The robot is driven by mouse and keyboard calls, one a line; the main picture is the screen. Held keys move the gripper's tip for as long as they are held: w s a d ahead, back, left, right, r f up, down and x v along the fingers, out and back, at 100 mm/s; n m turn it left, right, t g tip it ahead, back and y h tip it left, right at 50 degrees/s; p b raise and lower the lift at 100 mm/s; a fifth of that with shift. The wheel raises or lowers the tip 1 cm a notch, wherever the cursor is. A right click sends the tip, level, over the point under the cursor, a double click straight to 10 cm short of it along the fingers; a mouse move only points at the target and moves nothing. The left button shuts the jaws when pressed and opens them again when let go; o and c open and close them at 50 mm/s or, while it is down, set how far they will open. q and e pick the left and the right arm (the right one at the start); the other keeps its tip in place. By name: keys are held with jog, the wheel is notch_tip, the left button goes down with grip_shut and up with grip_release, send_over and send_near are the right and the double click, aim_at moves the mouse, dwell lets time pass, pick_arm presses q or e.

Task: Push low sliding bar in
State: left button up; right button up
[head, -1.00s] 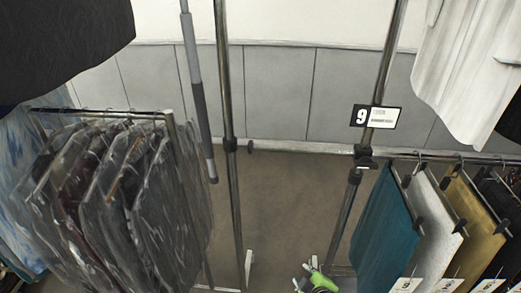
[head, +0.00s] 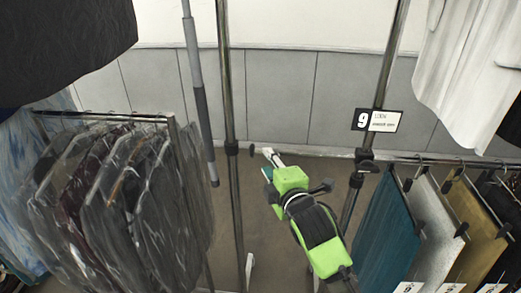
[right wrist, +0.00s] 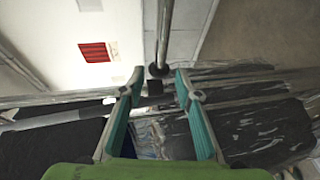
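My left gripper is not in view.
Bagged garments hang on a rack (head: 105,116) at left. Trousers (head: 388,225) hang at right, below a number 9 tag (head: 377,119). A grey-gripped pole (head: 198,95) stands left of the left upright (head: 229,90). Dark and white clothes hang above. Floor between the uprights is clear.

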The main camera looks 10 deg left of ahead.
aim_at(261, 153)
jog(key=p+x, duration=0.1)
jog(key=x, duration=0.7)
jog(key=shift+f, duration=0.1)
jog(key=shift+c, duration=0.5)
grip_shut()
